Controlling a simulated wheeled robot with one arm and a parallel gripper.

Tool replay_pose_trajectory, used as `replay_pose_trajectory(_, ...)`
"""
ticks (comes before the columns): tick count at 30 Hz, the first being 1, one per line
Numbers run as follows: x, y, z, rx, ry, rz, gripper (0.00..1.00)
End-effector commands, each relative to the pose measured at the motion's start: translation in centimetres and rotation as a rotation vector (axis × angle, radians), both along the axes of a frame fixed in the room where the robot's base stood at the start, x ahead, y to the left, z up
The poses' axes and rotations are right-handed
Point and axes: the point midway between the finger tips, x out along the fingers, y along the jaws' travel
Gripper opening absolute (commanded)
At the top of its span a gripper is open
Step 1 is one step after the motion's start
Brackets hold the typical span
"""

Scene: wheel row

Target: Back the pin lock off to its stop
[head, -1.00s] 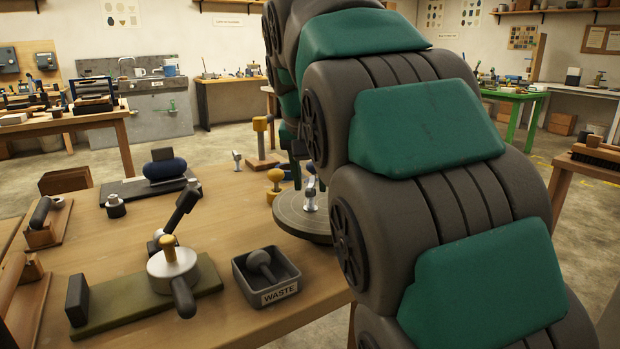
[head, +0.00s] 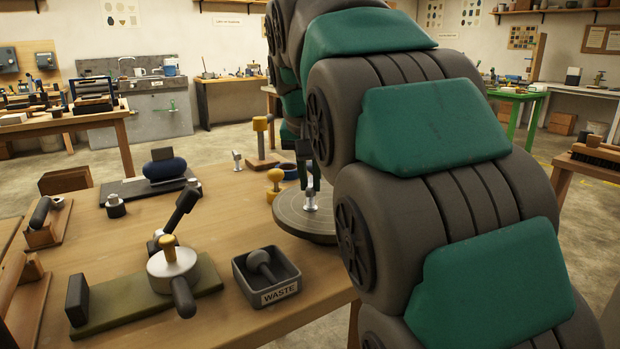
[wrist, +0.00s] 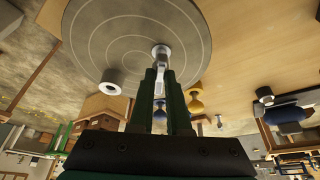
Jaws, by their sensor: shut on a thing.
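The small silver metal lock piece (head: 310,200) stands on the round grey wheel disc (head: 290,218) in the head view.
A yellow knob (head: 275,180), a blue ring (head: 290,170) and another small silver piece (head: 237,160) stand behind the disc. Bare wood lies between.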

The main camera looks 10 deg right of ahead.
Motion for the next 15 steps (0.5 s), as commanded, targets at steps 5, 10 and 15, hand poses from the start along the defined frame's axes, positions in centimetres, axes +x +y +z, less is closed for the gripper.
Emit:
replay_pose_trajectory(5,-0.03,0.00,0.11,0.004,-0.003,0.091,0.00)
replay_pose_trajectory(10,-0.01,-0.09,0.13,0.003,-0.004,0.211,0.00)
replay_pose_trajectory(15,-0.01,-0.14,0.11,0.002,-0.003,0.328,0.00)
